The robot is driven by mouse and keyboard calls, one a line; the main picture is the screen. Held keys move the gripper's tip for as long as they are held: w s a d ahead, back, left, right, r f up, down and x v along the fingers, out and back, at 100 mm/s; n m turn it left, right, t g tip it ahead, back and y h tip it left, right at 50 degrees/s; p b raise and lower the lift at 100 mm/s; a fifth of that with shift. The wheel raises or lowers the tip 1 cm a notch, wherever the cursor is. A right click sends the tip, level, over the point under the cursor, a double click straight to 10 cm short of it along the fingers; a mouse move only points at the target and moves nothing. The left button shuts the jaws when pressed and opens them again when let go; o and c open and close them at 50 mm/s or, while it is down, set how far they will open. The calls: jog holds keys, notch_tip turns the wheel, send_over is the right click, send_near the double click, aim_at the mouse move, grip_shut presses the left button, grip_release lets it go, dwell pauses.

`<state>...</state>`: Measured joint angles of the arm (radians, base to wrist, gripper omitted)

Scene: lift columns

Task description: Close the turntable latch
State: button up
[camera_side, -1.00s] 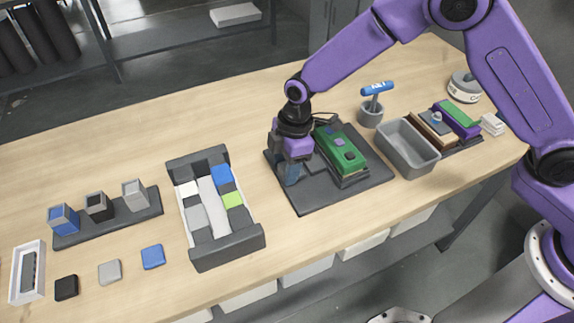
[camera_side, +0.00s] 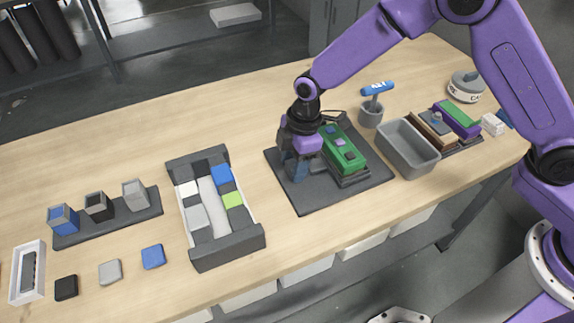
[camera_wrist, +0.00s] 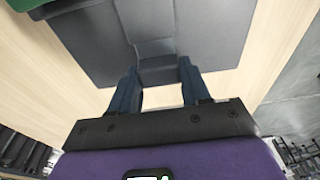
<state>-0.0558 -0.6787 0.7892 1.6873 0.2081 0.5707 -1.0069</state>
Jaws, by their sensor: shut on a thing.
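A flat dark grey base plate (camera_side: 315,201) lies on the workbench, and a raised block with a green top (camera_side: 347,157) sits on it. My gripper (camera_side: 299,175) points down at the left part of the plate, beside the green-topped block. In the wrist view, the two blue-grey fingers of my gripper (camera_wrist: 158,80) are shut on a dark grey latch piece (camera_wrist: 158,67) at the plate. The fingers hide most of this piece in the side view. A green corner (camera_wrist: 22,4) shows at the top left of the wrist view.
A grey open bin (camera_side: 409,150) and a cup with a blue-handled tool (camera_side: 376,88) stand right of the plate. A dark-ended tray with coloured blocks (camera_side: 228,246) lies to the left. Bare wood separates tray and plate.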

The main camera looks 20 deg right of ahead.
jog(key=shift+d, duration=0.2)
jog(key=o, duration=0.7)
jog(key=shift+o, duration=0.2)
jog(key=shift+a, duration=0.1)
jog(key=shift+r, duration=3.5)
